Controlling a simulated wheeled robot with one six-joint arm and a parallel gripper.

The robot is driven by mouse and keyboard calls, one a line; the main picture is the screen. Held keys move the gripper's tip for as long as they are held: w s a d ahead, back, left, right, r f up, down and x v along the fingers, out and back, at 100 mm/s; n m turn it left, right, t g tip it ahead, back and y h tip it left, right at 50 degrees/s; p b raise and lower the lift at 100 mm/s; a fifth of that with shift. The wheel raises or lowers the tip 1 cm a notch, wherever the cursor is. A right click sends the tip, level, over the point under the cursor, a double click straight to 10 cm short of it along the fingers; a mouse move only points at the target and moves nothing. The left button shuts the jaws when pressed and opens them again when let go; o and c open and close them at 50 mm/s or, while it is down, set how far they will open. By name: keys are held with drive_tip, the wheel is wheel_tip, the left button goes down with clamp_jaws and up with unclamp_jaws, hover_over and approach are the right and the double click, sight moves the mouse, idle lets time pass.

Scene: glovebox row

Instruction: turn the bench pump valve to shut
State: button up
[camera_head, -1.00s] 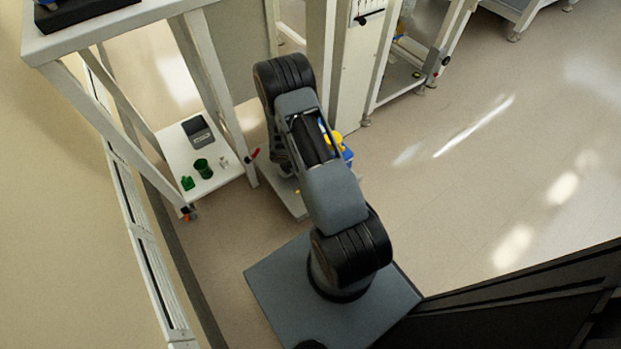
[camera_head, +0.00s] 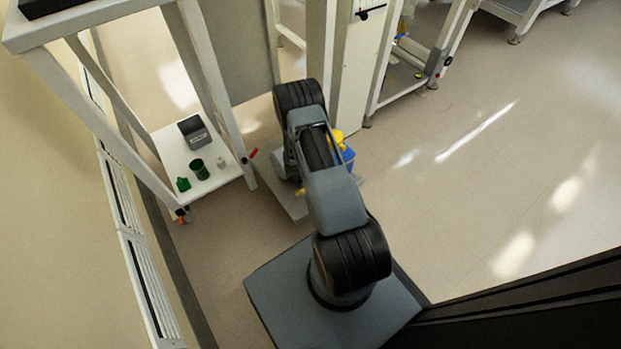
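A small red lever (camera_head: 253,153) sticks out beside the white leg at the right end of the low shelf. I cannot tell for sure whether it is the bench pump valve, nor which way its setting reads. A blue object with a yellow top (camera_head: 347,153) is partly hidden behind my arm. A small yellow piece (camera_head: 300,191) shows at the left edge of my arm, above a grey floor plate. My gripper is not visible; my own arm links cover that area.
The low white shelf (camera_head: 215,180) holds a dark device (camera_head: 194,131), a green cup (camera_head: 199,169), a small green item (camera_head: 183,184) and a small pale item (camera_head: 221,162). White frame legs stand around it. A tall white cabinet (camera_head: 357,80) stands behind. Floor at right is clear.

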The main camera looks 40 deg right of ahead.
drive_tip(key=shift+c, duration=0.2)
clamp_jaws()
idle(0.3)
